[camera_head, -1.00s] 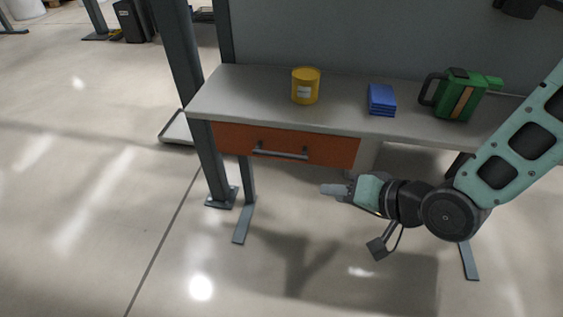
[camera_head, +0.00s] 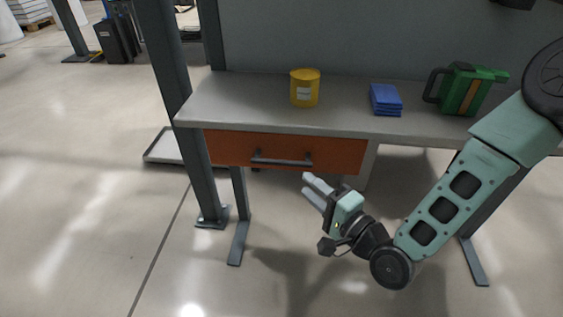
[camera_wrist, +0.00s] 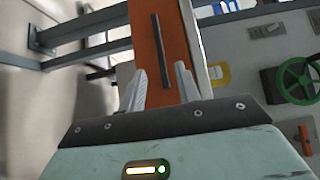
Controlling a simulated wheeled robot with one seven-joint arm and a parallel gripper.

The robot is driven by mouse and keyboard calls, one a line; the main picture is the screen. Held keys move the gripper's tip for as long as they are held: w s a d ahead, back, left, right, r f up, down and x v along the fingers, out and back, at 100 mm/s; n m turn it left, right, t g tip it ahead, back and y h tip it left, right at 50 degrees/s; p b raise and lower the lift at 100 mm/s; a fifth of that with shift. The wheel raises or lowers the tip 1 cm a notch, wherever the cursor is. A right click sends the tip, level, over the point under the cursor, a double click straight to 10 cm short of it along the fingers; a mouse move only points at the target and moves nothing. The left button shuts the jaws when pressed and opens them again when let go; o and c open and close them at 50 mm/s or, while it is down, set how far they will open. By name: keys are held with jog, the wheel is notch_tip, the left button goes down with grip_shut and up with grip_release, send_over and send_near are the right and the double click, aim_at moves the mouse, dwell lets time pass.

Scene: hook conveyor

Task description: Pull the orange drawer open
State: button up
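The orange drawer (camera_head: 225,148) sits under the left part of the workbench top and looks closed. Its dark bar handle (camera_head: 282,161) runs across the front. My gripper (camera_head: 311,186) is just below and to the right of the handle, pointing up toward the drawer, with two pale fingers apart and nothing between them. In the wrist view the drawer front (camera_wrist: 150,45) appears as an upright orange strip, with the handle (camera_wrist: 162,50) ahead of the open fingers (camera_wrist: 160,80). The fingers look apart from the handle.
On the workbench top (camera_head: 235,100) stand a yellow can (camera_head: 305,90), a blue stack (camera_head: 385,99) and a green canister (camera_head: 466,90). A grey post (camera_head: 172,90) rises at the bench's left end. The floor before the drawer is clear.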

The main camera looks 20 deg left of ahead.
aim_at(284, 165)
jog(key=x, duration=1)
jog(key=shift+w+a, duration=0.15)
jog(key=shift+a, duration=0.2)
grip_shut()
